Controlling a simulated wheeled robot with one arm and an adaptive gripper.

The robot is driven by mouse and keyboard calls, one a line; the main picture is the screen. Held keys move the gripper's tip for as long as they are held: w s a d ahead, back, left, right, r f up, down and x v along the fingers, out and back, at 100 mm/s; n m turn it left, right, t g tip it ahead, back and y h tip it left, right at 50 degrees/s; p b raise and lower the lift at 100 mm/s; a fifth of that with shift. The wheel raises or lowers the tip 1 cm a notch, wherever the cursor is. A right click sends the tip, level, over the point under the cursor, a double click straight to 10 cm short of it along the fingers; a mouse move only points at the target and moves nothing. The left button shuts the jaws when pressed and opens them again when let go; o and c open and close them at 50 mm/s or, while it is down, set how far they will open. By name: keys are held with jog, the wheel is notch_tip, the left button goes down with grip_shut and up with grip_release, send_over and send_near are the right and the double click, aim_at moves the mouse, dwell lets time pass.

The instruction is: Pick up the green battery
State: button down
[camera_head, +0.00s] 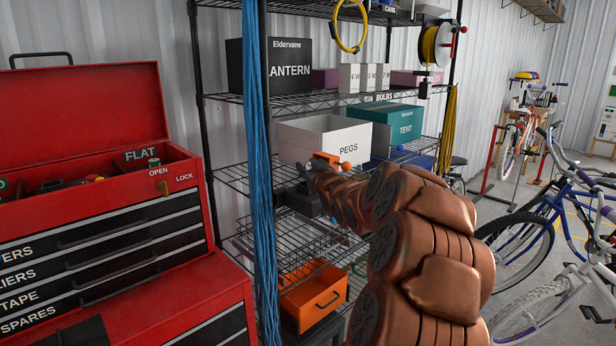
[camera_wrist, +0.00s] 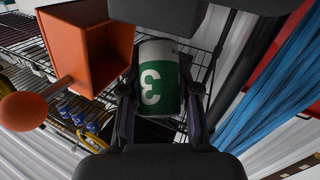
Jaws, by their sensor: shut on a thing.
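The green battery (camera_wrist: 158,82), a cylinder with a white band and a figure like a 3, is between the two fingers of my gripper (camera_wrist: 160,95) in the wrist view. The fingers are shut on its sides. In the head view my gripper (camera_head: 306,188) is at the middle shelf of the wire rack, left of my brown arm. I cannot make out the held battery there.
An orange box (camera_wrist: 90,50) with a round knob (camera_wrist: 23,110) is close beside my gripper. A white PEGS bin (camera_head: 300,145) stands on the rack. Blue cords (camera_head: 258,150) hang at its left post. A red tool chest (camera_head: 80,110) stands left.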

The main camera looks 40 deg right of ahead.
jog(key=shift+r, duration=0.35)
jog(key=s+a+r+b, duration=0.1)
jog(key=s+a+b, duration=0.3)
jog(key=s+a, duration=0.5)
jog(key=a, duration=0.4)
jog(key=shift+s+r+b, duration=0.15)
jog(key=shift+r+b, duration=0.05)
jog(key=shift+b, duration=0.2)
